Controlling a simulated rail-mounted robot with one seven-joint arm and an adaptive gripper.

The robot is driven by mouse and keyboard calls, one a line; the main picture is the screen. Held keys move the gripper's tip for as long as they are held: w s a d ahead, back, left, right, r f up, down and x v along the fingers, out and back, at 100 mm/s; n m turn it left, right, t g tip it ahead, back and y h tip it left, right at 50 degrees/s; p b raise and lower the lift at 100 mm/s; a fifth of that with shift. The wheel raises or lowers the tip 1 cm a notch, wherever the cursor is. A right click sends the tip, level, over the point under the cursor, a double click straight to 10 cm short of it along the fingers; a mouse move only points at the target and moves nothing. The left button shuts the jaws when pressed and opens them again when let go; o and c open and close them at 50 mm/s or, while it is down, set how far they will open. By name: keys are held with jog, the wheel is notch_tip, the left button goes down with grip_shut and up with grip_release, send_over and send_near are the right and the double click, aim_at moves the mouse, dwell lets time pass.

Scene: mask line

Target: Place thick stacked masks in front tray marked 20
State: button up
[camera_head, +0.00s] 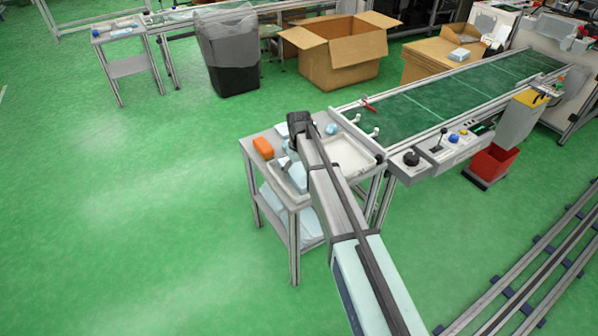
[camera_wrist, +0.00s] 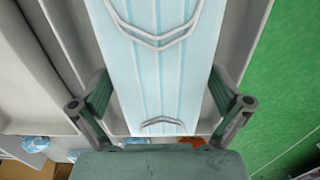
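A light blue mask stack (camera_wrist: 160,72) with white ear loops fills the middle of the wrist view and lies in a pale tray or bin (camera_wrist: 68,25). My gripper (camera_wrist: 160,98) is over it, with one finger on each side of the stack and the fingers wide apart. Small gaps seem to show between fingers and masks; I cannot tell if they touch. In the head view a white tray (camera_head: 352,158) sits on the small table (camera_head: 247,149). My arm hides part of the table and the fingertips there. No number 20 is readable.
An orange block (camera_head: 263,147) lies at the table's left edge. A green conveyor (camera_head: 440,108) adjoins the table at the right. The lower shelf holds pale blue bundles (camera_head: 308,222). A red bin (camera_head: 492,163) stands under the control panel. The green floor left of the table is clear.

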aim_at(299, 170)
jog(key=shift+r, duration=0.1)
notch_tip(299, 170, up, 12)
dwell(0.6)
